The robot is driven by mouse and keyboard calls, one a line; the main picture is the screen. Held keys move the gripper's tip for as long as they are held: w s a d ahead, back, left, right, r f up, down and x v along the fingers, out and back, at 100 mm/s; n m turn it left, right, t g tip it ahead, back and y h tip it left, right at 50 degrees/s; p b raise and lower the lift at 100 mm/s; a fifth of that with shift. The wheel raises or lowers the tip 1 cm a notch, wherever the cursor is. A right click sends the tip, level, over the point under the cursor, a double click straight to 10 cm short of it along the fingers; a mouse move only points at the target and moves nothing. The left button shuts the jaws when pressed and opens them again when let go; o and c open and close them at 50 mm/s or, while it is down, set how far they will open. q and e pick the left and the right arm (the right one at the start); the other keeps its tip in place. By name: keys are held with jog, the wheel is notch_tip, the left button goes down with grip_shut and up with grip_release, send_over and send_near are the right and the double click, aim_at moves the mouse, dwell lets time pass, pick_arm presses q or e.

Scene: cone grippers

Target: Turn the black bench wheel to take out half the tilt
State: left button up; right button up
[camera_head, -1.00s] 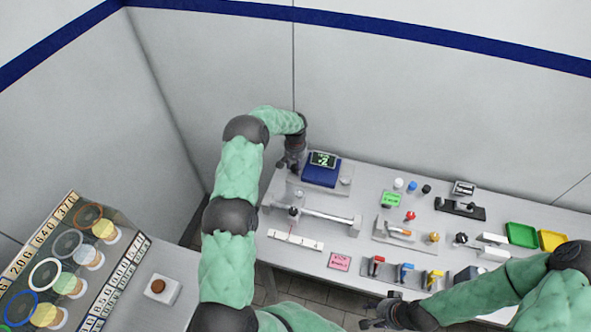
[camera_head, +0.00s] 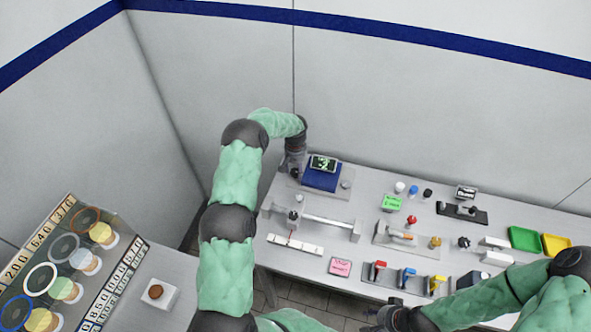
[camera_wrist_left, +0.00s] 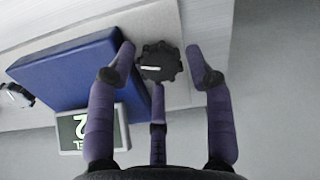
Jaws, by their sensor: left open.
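The black bench wheel (camera_wrist_left: 158,62) has a knobbed rim and a white mark on its face. It sits beside the blue tilting plate (camera_wrist_left: 70,68), which also shows in the head view (camera_head: 322,180). A display (camera_head: 323,163) behind the plate shows a green 2, and the wrist view shows that digit upside down (camera_wrist_left: 82,127). My left gripper (camera_wrist_left: 160,58) is open, with a finger on each side of the wheel and small gaps visible. In the head view my left gripper (camera_head: 294,165) largely hides the wheel. My right gripper (camera_head: 385,318) is low in the picture, its jaws unclear.
A silver bar fixture (camera_head: 325,219) stands in front of the plate. Coloured knobs, levers (camera_head: 408,275) and green and yellow trays (camera_head: 524,238) fill the bench to the right. A wall rises close behind. A panel of rings (camera_head: 60,265) stands at left.

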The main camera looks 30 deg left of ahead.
aim_at(295, 172)
pick_arm(q)
notch_tip(295, 172, up, 12)
jog(key=shift+f, duration=0.2)
dwell(0.6)
